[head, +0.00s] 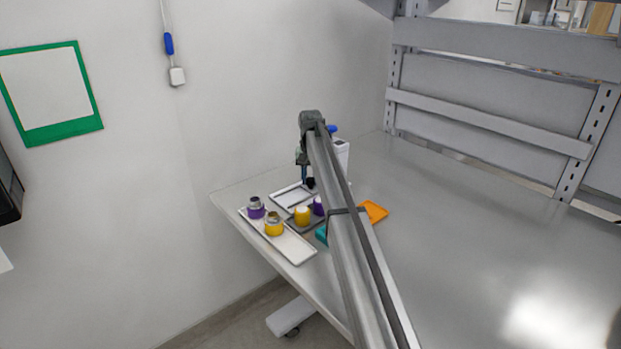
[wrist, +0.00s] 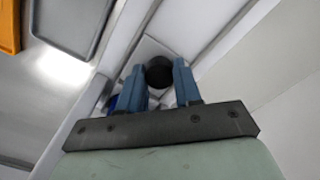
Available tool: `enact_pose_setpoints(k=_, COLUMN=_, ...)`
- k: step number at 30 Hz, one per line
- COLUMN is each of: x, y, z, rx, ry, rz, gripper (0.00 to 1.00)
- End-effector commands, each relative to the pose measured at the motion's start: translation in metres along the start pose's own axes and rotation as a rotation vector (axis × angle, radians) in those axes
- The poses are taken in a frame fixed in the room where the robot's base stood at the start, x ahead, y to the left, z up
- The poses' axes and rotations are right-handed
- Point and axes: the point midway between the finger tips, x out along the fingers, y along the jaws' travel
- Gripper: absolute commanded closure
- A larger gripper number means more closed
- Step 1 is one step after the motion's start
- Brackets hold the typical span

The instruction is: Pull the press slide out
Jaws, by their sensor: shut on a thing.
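My gripper (head: 306,182) is low over the far left part of the table, beside the white press (head: 342,156), which is partly hidden behind my arm. In the wrist view my gripper's two blue fingers (wrist: 160,84) stand on either side of a round black knob (wrist: 159,72) and are shut on it. A pale plate (wrist: 145,49) shows behind the knob; it looks like the press slide, but I cannot tell how far out it sits. A small dark spot at the fingertips in the head view is too small to tell apart.
A long white tray (head: 298,251) holds a purple part (head: 256,211) and a yellow part (head: 274,229) with metal tops. A grey tray (head: 291,223) holds yellow and purple pieces. An orange tray (head: 375,211) and a teal item (head: 321,235) lie nearby. The table's right side is clear.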

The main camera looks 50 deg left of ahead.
Motion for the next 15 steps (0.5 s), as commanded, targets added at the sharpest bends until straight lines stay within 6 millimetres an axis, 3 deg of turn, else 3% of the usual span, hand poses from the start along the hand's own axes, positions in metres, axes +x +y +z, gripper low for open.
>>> enact_pose_setpoints(k=7, x=-0.0001, y=0.0001, z=0.0000, rx=0.000, ry=0.000, rz=0.000, gripper=1.00)
enact_pose_setpoints(k=15, x=-0.0001, y=-0.0001, z=0.0002, rx=0.000, ry=0.000, rz=0.000, gripper=1.00)
